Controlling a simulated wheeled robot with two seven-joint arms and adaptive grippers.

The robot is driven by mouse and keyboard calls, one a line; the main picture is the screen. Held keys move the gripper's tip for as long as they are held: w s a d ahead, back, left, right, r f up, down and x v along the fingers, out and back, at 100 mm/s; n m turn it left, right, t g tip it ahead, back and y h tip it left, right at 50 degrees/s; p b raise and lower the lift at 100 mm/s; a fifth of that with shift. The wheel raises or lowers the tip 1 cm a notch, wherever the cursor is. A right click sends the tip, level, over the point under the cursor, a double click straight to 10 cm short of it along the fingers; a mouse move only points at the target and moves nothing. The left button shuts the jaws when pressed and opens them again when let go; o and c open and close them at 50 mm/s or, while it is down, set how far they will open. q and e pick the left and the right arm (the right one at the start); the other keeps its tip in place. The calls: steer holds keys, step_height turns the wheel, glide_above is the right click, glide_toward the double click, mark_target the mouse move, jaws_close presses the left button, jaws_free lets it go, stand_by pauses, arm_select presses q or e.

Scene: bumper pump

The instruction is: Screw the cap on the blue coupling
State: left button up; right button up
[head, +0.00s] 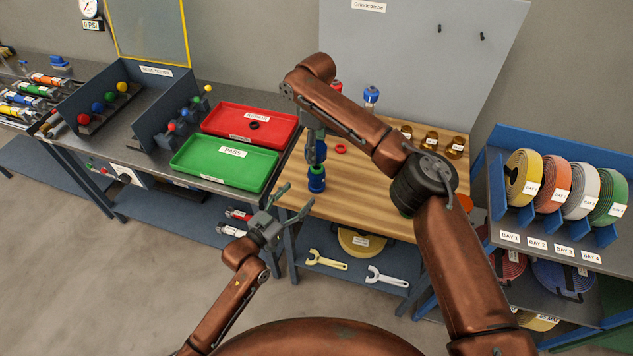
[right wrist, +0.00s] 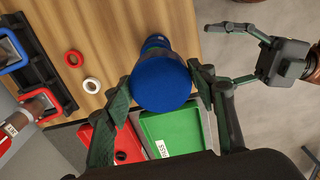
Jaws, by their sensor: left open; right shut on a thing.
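The blue cap (head: 319,152) is held between the fingers of my right gripper (head: 315,150), over the left part of the wooden bench top. The cap's round blue end (right wrist: 160,82) fills the middle of the right wrist view, with a finger on each side. The blue coupling (head: 316,182) stands upright at the bench's left edge, directly below the cap. In the right wrist view the coupling (right wrist: 155,42) is mostly hidden behind the cap. I cannot tell whether cap and coupling touch. My left gripper (head: 277,207) is open and empty, left of and below the coupling.
A green PASS tray (head: 223,183) and a red tray (head: 272,117) with a black ring lie on the left bench. A red ring (head: 340,149) and a white ring (right wrist: 92,85) lie on the wood. Brass fittings (head: 430,140) stand farther back. A hose rack (head: 560,190) is at right.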

mark_target(311, 181)
arm_select(q)
steer(key=x, duration=0.8)
steer(key=shift+w+a+f, duration=0.1)
steer(key=shift+w+f, duration=0.2)
steer(key=shift+f, duration=0.1)
steer(key=shift+w+d+r, duration=0.1)
steer(key=shift+w+d, duration=0.35)
steer(key=shift+w+d+f, duration=0.15)
steer(key=shift+w+f, duration=0.1)
steer(key=shift+w, duration=0.25)
steer(key=shift+s+r, duration=0.15)
steer(key=shift+s, duration=0.05)
steer(key=shift+w, duration=0.1)
steer(key=c, duration=0.5)
jaws_close()
